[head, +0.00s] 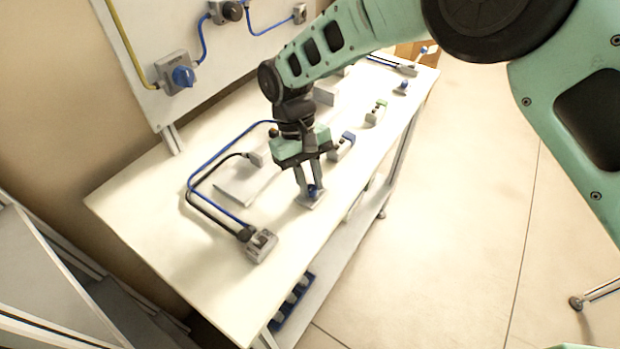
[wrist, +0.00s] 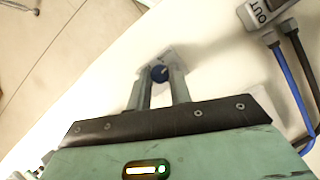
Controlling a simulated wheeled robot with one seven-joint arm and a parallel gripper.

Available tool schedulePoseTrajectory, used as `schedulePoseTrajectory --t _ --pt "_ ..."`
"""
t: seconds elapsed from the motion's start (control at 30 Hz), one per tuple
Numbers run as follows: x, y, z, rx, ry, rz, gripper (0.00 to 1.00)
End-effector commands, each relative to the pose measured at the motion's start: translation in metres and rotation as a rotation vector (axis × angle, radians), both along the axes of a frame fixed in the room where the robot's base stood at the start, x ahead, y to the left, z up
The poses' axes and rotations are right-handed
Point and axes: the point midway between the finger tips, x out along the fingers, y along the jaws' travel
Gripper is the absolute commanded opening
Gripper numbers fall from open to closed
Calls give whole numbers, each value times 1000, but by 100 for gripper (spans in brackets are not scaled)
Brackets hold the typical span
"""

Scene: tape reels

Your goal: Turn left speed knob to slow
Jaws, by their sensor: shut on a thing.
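In the wrist view the knob (wrist: 159,74) shows between the fingertips of my gripper (wrist: 160,80). A pale pointer line shows on its top. The fingers hide its sides, and I cannot read any speed marking.
A grey box marked OUT (wrist: 262,12) with blue and black cables stands on the table (head: 140,200) near the knob. A flat grey plate (head: 245,182) lies behind my gripper. Other small blue and green fittings (head: 377,110) stand farther along. A wall panel (head: 200,50) rises behind.

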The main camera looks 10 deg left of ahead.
Motion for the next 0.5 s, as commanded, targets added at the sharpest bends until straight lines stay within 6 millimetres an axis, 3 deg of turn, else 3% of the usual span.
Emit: schedulePoseTrajectory --t 0.37,0.4,0.47,0.5 --pt "1 0 1 1 -2 4 0" --pt "1 0 1 1 -2 4 26" --pt "1 0 1 1 -2 4 42" --pt "1 0 1 1 -2 4 42"
